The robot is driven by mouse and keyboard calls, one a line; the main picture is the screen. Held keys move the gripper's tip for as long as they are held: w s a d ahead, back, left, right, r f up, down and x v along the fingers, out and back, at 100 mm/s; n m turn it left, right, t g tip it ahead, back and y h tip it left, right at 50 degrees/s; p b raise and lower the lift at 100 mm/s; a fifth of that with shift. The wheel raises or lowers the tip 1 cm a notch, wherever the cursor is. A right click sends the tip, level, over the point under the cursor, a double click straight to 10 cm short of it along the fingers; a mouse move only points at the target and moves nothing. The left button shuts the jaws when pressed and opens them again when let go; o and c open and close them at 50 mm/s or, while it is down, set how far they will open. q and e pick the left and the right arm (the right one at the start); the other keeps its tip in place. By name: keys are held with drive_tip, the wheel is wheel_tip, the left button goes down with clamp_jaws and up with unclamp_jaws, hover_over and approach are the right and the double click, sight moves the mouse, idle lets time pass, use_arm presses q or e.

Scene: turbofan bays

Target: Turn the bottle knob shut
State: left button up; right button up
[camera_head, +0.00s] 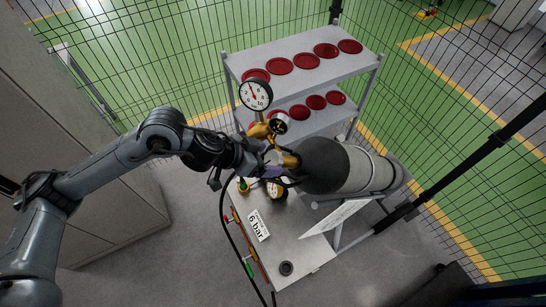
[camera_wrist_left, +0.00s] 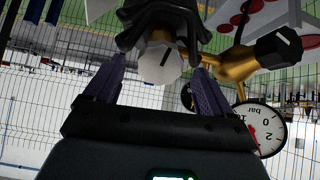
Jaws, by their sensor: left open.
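The gas bottle (camera_head: 328,165) lies on its side on a stand, its valve end facing my left gripper (camera_head: 273,164). In the head view the gripper covers most of the valve end. My right gripper is in neither view.
A brass regulator (camera_wrist_left: 237,66) with a black knob (camera_wrist_left: 277,45) and a dial gauge (camera_wrist_left: 259,130) sits close beside the right finger. A large gauge (camera_head: 255,94) stands above the valve. A bench (camera_head: 300,258) carries a "6 bar" sign (camera_head: 258,225). A shelf rack (camera_head: 300,68) stands behind.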

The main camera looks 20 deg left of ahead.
sight(271, 159)
use_arm(q)
drive_tip(key=shift+x, duration=1.7)
drive_tip(key=c, duration=1)
